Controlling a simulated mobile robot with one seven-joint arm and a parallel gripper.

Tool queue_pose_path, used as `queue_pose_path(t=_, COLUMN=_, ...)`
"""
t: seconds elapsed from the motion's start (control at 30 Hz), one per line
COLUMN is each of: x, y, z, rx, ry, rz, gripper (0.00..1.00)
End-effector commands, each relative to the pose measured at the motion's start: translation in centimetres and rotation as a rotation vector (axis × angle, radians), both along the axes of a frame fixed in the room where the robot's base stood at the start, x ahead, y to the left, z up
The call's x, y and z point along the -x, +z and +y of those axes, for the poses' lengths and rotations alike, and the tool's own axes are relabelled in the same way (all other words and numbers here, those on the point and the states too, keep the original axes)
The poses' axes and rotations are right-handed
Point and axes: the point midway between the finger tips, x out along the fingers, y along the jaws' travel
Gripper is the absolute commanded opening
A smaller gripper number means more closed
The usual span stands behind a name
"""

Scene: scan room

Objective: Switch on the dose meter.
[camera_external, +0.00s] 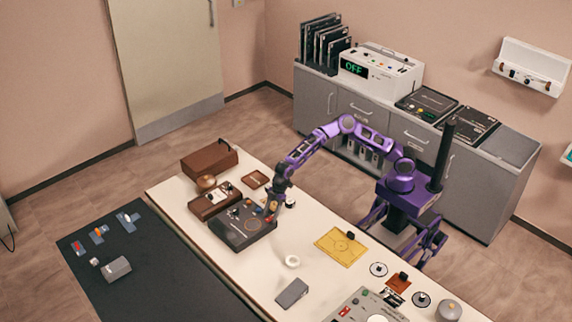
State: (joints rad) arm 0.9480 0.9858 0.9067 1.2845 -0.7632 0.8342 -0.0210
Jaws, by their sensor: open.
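My gripper (274,207) is at the end of the purple arm, pointing down at the right edge of a dark grey box-like device (240,228) on the cream table. It is open; I cannot tell whether it touches anything. The device has a round mark and small controls on its top. A white unit (382,71) with a display (354,68) reading "OFF" in green stands on the grey cabinet at the back, away from my gripper. I cannot tell for sure which device is the dose meter, and any label is too small to read.
Brown boxes (209,160) and a brown instrument (214,200) stand left of the dark device. A small white cylinder (291,201) is close to my gripper.

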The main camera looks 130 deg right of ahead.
Motion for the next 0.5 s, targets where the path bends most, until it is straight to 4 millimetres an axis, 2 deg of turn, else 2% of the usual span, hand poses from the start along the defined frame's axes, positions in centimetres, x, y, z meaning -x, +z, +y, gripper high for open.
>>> queue_pose_path(t=0.07, x=0.0, y=0.02, z=0.0, rx=0.0, ry=0.0, rz=0.0, gripper=0.6)
queue_pose_path(t=0.1, x=0.0, y=0.01, z=0.0, rx=0.0, ry=0.0, rz=0.0, gripper=0.56)
queue_pose_path(t=0.4, x=0.02, y=0.02, z=0.0, rx=0.0, ry=0.0, rz=0.0, gripper=0.02)
queue_pose_path(t=0.5, x=0.02, y=0.02, z=0.0, rx=0.0, ry=0.0, rz=0.0, gripper=0.0)
